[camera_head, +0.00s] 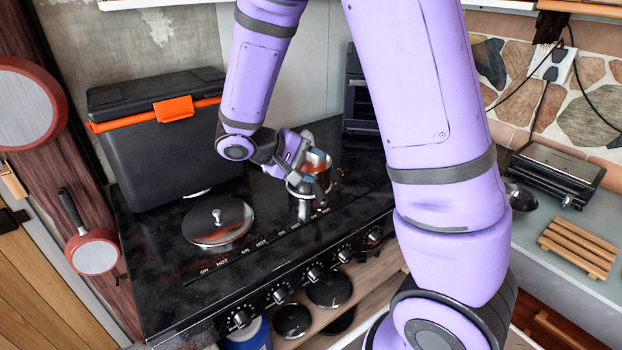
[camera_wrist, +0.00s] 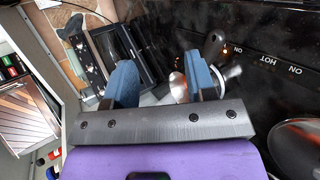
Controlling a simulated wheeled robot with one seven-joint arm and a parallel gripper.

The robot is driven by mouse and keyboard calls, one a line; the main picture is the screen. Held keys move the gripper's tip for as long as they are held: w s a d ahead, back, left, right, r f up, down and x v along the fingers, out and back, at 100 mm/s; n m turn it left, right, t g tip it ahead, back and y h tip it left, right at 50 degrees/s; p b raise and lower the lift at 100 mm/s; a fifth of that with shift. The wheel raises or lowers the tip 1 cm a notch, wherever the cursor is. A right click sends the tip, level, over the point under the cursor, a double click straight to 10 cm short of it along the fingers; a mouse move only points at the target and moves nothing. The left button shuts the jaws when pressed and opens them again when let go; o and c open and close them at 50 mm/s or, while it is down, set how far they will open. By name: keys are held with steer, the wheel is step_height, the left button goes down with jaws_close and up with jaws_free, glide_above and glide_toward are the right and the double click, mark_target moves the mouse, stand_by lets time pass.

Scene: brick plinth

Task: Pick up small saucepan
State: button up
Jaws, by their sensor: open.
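A small shiny metal pan (camera_head: 318,163), which looks like the small saucepan, stands on the black stovetop, largely covered by my gripper (camera_head: 306,167). The gripper is at the pan with its fingers apart. In the wrist view my gripper's two blue fingers (camera_wrist: 162,78) are spread. A piece of shiny metal (camera_wrist: 178,88) shows between them, close to the right finger. A dark handle-like part (camera_wrist: 214,44) shows beyond that finger. Whether either finger touches the pan cannot be told.
A round metal lid or covered pan (camera_head: 217,221) sits on the black stovetop (camera_head: 165,255). A black cooler box (camera_head: 160,150) with an orange latch stands behind it. Red-rimmed pans (camera_head: 95,255) hang at left. A wooden rack (camera_head: 578,248) and a grill (camera_head: 556,172) are on the right counter.

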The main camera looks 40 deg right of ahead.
mark_target(317, 185)
steer(key=w+a+f+n+t+h, duration=0.1)
steer(key=w+f, duration=0.1)
steer(key=f, duration=0.2)
steer(key=w+f+n+t+h, duration=0.1)
steer(key=w+f+t+h, duration=0.1)
steer(key=f, duration=0.3)
steer(key=w+a+f+n+t+h, duration=0.1)
steer(key=w+f+h, duration=0.1)
steer(key=f, duration=0.3)
steer(key=shift+w+a+f+n+t, duration=0.15)
steer(key=shift+w+a+n+t, duration=0.15)
steer(key=shift+w, duration=0.4)
steer(key=shift+w+f, duration=0.1)
steer(key=shift+f, duration=0.15)
steer(key=shift+t, duration=0.3)
steer(key=x, duration=0.5)
steer(key=shift+r, duration=0.1)
steer(key=shift+r+x, duration=0.2)
steer(key=shift+x, duration=1.2)
steer(key=shift+r+x, duration=0.2)
steer(key=shift+x, duration=1.25)
jaws_close()
